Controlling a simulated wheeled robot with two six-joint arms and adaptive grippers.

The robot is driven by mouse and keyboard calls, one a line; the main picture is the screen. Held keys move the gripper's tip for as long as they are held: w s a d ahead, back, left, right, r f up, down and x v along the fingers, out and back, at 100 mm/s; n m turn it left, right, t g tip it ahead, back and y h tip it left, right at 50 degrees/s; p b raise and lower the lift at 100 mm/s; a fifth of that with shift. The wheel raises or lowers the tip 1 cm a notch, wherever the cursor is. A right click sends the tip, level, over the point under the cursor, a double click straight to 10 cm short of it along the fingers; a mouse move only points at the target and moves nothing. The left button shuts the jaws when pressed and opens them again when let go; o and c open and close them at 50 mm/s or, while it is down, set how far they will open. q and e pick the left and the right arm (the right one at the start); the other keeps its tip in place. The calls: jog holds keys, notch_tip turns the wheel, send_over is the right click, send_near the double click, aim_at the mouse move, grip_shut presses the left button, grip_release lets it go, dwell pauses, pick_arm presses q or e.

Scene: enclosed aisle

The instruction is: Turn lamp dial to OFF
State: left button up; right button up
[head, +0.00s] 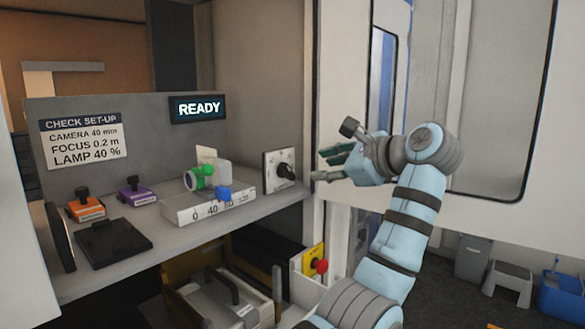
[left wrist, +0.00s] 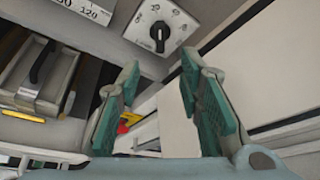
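The lamp dial is likely the black rotary knob (head: 286,173) on a white square plate (head: 270,182), mounted on the side wall at the right end of the shelf. In the left wrist view the knob (left wrist: 159,35) and its plate (left wrist: 141,21) sit beyond the fingers. The marks around it are too small to read. My left gripper (head: 325,163) is just right of the dial, apart from it. In the left wrist view its two green-padded fingers (left wrist: 160,75) are spread with nothing between them. My right gripper is in neither view.
A sign (head: 83,140) reads LAMP 40 %, and a display (head: 199,108) reads READY. The shelf (head: 150,213) holds a white scaled block (head: 182,212), orange (head: 86,210) and purple (head: 136,194) pieces. Below are a tray (head: 226,300) and a red knob on yellow (head: 313,262).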

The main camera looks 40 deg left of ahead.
aim_at(290, 170)
pick_arm(q)
jog(key=p+x, duration=0.1)
jog(key=x, duration=0.5)
jog(key=p+x, duration=0.1)
jog(key=x, duration=0.5)
jog(key=shift+a+r, duration=0.15)
jog(key=shift+a, duration=0.2)
jog(key=shift+w+a+f, duration=0.1)
jog(key=shift+a+f, duration=0.1)
jog(key=shift+a, duration=0.1)
jog(key=shift+d, duration=0.1)
jog(key=shift+c, duration=0.4)
jog(key=shift+d, duration=0.1)
grip_shut()
